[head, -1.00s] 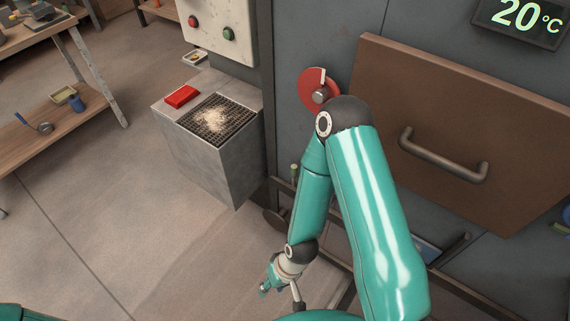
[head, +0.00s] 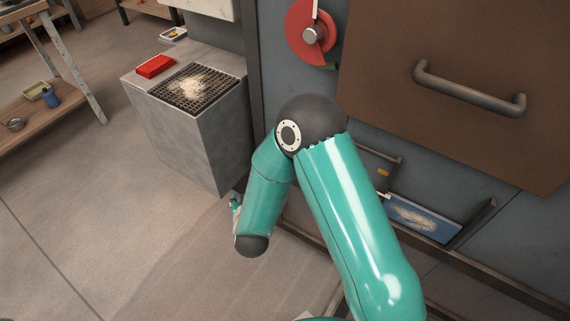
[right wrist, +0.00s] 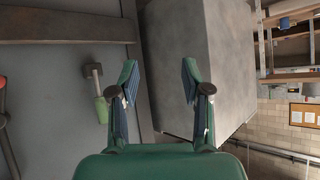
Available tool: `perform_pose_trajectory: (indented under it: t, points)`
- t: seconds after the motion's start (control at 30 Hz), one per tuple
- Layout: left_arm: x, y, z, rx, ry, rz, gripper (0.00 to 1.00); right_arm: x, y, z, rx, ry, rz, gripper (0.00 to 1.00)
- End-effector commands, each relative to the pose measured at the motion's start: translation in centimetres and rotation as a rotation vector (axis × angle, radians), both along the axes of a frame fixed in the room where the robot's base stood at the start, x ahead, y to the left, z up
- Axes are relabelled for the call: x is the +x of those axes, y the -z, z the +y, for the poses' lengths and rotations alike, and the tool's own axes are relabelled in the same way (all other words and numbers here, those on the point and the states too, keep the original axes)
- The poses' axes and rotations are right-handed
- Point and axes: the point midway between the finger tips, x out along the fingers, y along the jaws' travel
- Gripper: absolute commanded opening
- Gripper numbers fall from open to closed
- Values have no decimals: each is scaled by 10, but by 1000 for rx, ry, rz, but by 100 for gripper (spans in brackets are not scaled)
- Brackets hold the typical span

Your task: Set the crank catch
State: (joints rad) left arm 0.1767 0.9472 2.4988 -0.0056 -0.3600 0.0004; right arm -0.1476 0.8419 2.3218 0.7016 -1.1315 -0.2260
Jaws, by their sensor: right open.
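A small lever with a green grip (right wrist: 102,110) and a grey metal head sticks out from the dark grey panel in the right wrist view. It may be the crank catch; I cannot tell for sure. In the head view my right arm hides that area. My right gripper (right wrist: 160,80) is open and empty, with the lever to the left of its fingers, apart from them. In the head view only a bit of the gripper (head: 236,205) shows past the forearm, low beside the grey block. My left gripper is not in view.
A grey block (head: 185,135) with a grate (head: 194,88) and a red box (head: 156,66) stands left of the panel. A red disc (head: 300,30) with a knob and a brown door with a bar handle (head: 468,92) are above. A blue tray (head: 422,216) sits low right.

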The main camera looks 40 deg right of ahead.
Motion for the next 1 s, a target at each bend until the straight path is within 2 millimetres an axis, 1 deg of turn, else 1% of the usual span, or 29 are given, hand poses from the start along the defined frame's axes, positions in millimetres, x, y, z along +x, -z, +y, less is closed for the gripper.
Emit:
perform_pose_trajectory:
  t: [0.03,0.1,0.2,0.33,0.4,0.5,0.63,0.77,0.87,1.0]
  points:
    - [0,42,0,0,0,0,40,11,13,-5,-62,58,-85,48]
    - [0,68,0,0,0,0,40,17,1,-16,-151,153,-181,48]
    - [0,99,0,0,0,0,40,13,-17,-27,-266,283,-287,48]
    - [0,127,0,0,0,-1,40,-2,-36,-34,-381,423,-368,48]
    - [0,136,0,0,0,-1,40,-11,-43,-35,-425,477,-390,48]
    - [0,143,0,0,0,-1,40,-19,-51,-37,-465,527,-406,48]
    - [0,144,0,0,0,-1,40,-21,-56,-42,-483,553,-412,48]
    - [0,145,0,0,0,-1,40,-14,-57,-54,-485,556,-410,48]
    - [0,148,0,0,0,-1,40,-4,-56,-69,-484,557,-411,48]
    - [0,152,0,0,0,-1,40,12,-56,-94,-484,558,-411,48]
